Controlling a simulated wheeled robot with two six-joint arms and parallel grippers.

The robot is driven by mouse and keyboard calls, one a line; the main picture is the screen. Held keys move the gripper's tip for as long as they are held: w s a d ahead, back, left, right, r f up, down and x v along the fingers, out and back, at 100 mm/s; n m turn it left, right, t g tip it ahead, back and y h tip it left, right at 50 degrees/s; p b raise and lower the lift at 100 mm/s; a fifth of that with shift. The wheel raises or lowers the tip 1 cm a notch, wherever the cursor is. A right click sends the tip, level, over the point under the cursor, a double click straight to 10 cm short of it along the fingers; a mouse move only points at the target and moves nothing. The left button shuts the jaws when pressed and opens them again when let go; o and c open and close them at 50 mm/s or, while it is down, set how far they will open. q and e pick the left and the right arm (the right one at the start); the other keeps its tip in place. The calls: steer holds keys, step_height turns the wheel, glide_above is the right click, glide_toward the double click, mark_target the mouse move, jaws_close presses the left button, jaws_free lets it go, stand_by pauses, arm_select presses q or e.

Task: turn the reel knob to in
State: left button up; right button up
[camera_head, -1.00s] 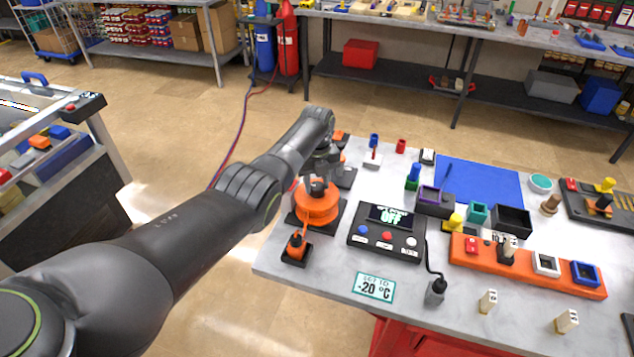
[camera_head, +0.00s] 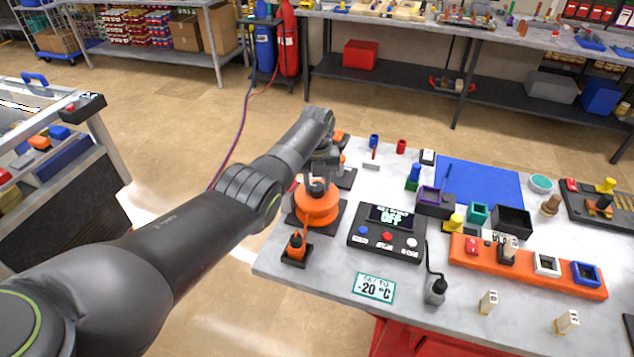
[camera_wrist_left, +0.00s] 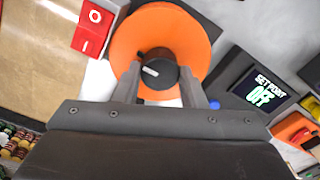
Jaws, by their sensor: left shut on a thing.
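The orange reel (camera_head: 318,207) sits on a dark base at the left side of the table. In the left wrist view the orange reel (camera_wrist_left: 190,38) has a dark round knob (camera_wrist_left: 158,78) at its middle, with a pale mark on top. My left gripper (camera_head: 318,185) is above the reel. In the left wrist view my left gripper's fingers (camera_wrist_left: 158,92) stand on either side of the knob and are closed on it. My right gripper is in neither view.
A black control box (camera_head: 386,232) with a screen reading OFF stands right of the reel. A small orange item (camera_head: 297,246) on a dark base is just in front. A sign (camera_head: 374,287) reads -20 °C. A red block (camera_wrist_left: 93,28) shows left of the reel in the wrist view.

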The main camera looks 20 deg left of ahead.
mark_target(317, 186)
arm_select(q)
steer(key=o, duration=1)
steer(key=shift+r, duration=0.1)
steer(key=shift+r, duration=0.25)
step_height(317, 186, up, 17)
steer(key=b, duration=0.1)
steer(key=shift+b, duration=0.4)
steer(key=shift+f, duration=0.2)
